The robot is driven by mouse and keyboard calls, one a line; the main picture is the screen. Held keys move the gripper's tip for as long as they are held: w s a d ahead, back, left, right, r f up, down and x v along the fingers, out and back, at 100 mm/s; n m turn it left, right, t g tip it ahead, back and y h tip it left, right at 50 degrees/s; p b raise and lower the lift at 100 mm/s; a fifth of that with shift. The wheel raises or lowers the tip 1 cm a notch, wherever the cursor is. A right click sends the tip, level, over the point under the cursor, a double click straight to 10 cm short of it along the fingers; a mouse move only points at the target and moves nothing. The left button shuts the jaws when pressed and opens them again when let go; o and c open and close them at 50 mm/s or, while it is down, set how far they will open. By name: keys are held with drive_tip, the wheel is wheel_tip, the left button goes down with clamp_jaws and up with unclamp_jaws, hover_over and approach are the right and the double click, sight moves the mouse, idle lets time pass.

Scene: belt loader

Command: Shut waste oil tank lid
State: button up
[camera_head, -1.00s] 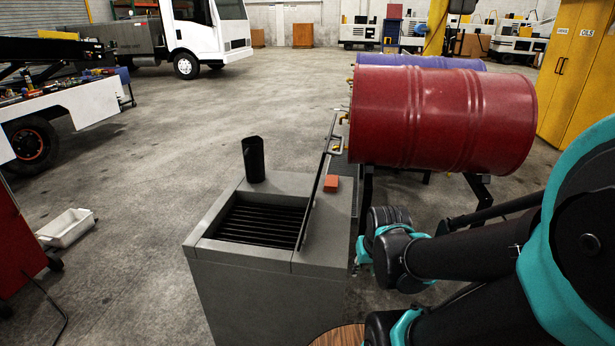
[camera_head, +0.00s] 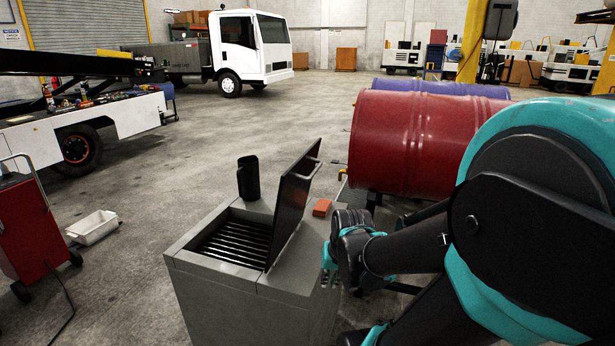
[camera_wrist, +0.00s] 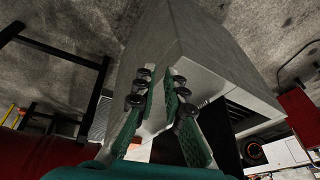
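The waste oil tank (camera_head: 235,290) is a grey box with a slatted opening on top. Its dark lid (camera_head: 294,205) stands raised at the right side of the opening, with a handle (camera_head: 316,168) near its upper edge. In the wrist view the tank's grey wall (camera_wrist: 205,45) fills the middle, and a dark panel that looks like the lid (camera_wrist: 222,135) shows at lower right. My gripper (camera_wrist: 161,76) is open and empty, its fingers apart before the wall. In the head view it is low beside the tank's right side, apart from the lid and partly hidden by my wrist.
An orange block (camera_head: 322,207) lies on the tank top, right of the lid. A black pipe (camera_head: 248,180) stands at the back. A red drum (camera_head: 405,145) on a stand is close behind and right. A white tray (camera_head: 93,227) is on the floor at left, where floor is open.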

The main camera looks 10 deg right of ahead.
drive_tip(key=w+r+m, duration=0.2)
drive_tip(key=w+r+m+y, duration=0.1)
drive_tip(key=w+r+m, duration=0.1)
drive_tip(key=w+d+r+m+y, duration=0.1)
drive_tip(key=w+r+m, duration=0.1)
drive_tip(key=shift+w+r+g, duration=0.15)
drive_tip(key=shift+w+g, duration=0.15)
drive_tip(key=shift+w, duration=0.1)
clamp_jaws()
drive_tip(key=w+d+r+m+t+y, duration=0.1)
drive_tip(key=w+d+r+m+y, duration=0.1)
drive_tip(key=w+d+r+m, duration=0.45)
drive_tip(key=w+d+r+m+t+y, duration=0.1)
drive_tip(key=w+d+r+m+y, duration=0.2)
drive_tip(key=r, duration=0.7)
drive_tip(key=w+d+r+m+y, duration=0.25)
drive_tip(key=w+r+m, duration=0.3)
drive_tip(key=r, duration=0.35)
approach(308, 156)
drive_tip(key=shift+m, duration=0.4)
drive_tip(key=x, duration=0.5)
drive_tip(key=shift+s+f, duration=0.2)
drive_tip(key=shift+s, duration=0.1)
drive_tip(key=shift+w+a+r, duration=0.1)
drive_tip(key=shift+w+a, duration=0.15)
drive_tip(key=shift+a, duration=0.1)
